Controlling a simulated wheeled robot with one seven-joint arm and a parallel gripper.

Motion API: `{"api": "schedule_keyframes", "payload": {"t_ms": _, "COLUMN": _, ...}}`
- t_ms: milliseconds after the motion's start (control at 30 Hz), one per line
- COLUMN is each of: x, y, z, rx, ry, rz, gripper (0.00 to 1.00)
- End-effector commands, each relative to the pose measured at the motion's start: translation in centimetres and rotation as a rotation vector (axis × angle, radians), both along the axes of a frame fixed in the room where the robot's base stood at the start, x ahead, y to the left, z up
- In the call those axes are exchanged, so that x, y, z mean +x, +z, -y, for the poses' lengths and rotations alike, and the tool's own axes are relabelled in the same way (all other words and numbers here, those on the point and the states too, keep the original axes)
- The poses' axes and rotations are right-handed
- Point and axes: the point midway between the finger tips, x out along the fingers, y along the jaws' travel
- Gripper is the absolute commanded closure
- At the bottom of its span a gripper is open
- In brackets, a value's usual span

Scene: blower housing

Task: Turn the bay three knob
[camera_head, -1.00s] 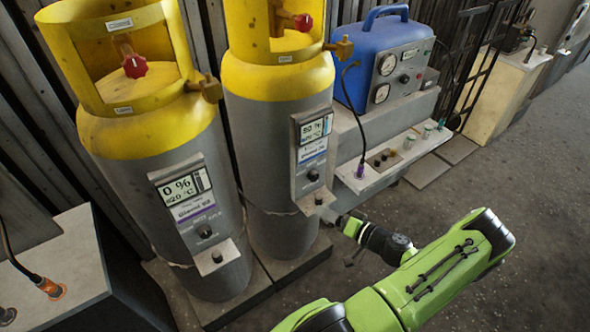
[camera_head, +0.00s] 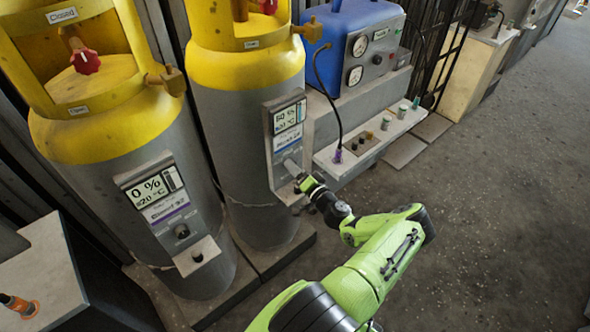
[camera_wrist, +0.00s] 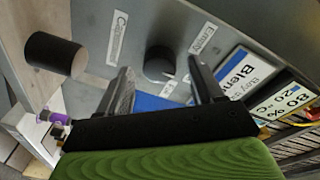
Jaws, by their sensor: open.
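A black round knob (camera_wrist: 158,62) sits on the grey panel (camera_wrist: 230,30) in the wrist view, near labels reading "Empty" and seemingly "Compressor". My gripper (camera_wrist: 160,72) is open, with its two dark fingers pointing at the panel to either side of the knob. I cannot tell whether the fingertips reach past it or touch it. In the head view my gripper (camera_head: 299,178) is at the panel (camera_head: 287,125) on the second cylinder (camera_head: 240,120) and hides that knob. No bay number is readable.
A black cylindrical peg (camera_wrist: 55,55) stands left of the fingers in the wrist view. The left cylinder (camera_head: 90,210) has a similar panel with a knob (camera_head: 182,231). A blue machine (camera_head: 345,45) stands behind a ledge (camera_head: 385,135). Open floor lies right.

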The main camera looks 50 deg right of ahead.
Motion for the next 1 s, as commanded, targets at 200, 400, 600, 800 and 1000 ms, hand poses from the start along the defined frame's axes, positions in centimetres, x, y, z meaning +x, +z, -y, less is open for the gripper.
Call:
{"api": "schedule_keyframes", "payload": {"t_ms": 200, "x": 0.87, "y": -0.01, "z": 0.29, "rx": 0.0, "ry": -0.001, "rz": -0.001, "gripper": 0.34}}
{"api": "schedule_keyframes", "payload": {"t_ms": 400, "x": 0.83, "y": -0.01, "z": 0.28, "rx": 0.0, "ry": 0.0, "rz": -0.001, "gripper": 0.44}}
{"api": "schedule_keyframes", "payload": {"t_ms": 600, "x": 0.81, "y": -0.01, "z": 0.27, "rx": 0.0, "ry": 0.0, "rz": -0.001, "gripper": 0.75}}
{"api": "schedule_keyframes", "payload": {"t_ms": 800, "x": 0.79, "y": -0.04, "z": 0.27, "rx": 0.003, "ry": 0.0, "rz": -0.001, "gripper": 0.89}}
{"api": "schedule_keyframes", "payload": {"t_ms": 1000, "x": 0.78, "y": -0.04, "z": 0.27, "rx": 0.038, "ry": 0.0, "rz": 0.005, "gripper": 0.89}}
